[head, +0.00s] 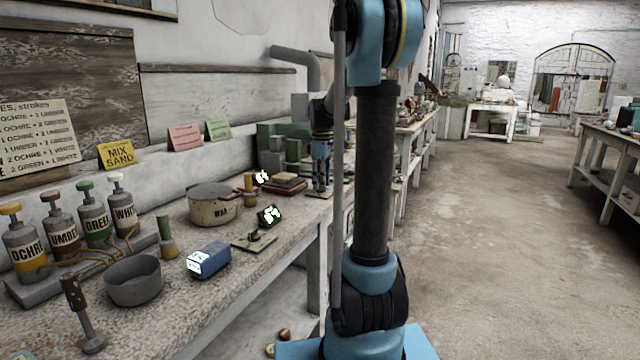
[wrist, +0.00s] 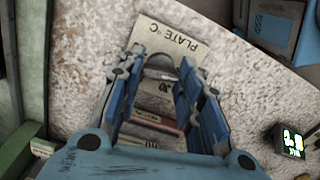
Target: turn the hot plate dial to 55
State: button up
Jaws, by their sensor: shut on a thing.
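The dial (wrist: 160,68) is a grey rounded knob on a pale plate lettered "PLATE °C" (wrist: 165,40) in the wrist view. My gripper (wrist: 161,82) has its blue fingers on both sides of the dial and is shut on it. In the head view my gripper (head: 320,186) points down at the bench, and its fingers hide the dial. A small dark display with lit digits (wrist: 290,140) stands at the right of the wrist view; its digits are too unclear to read. A display also shows in the head view (head: 262,178), left of my gripper.
A pot lettered "WAX" (head: 213,208), a second lit display (head: 269,215), a blue box (head: 208,260) and a grey bowl (head: 133,282) stand nearer on the bench. Green and grey blocks (head: 280,143) stand behind my gripper. Pump bottles (head: 92,218) stand at the left.

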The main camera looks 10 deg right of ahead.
jog(key=m, duration=0.4)
jog(key=shift+w, duration=0.15)
jog(key=m, duration=0.3)
jog(key=shift+m, duration=0.3)
jog(key=m, duration=1.3)
jog(key=shift+m, duration=0.3)
jog(key=m, duration=0.5)
jog(key=shift+a+m, duration=0.1)
jog(key=shift+m, duration=0.3)
jog(key=o, duration=1.1)
jog(key=shift+w, duration=0.1)
jog(key=shift+c, duration=0.2)
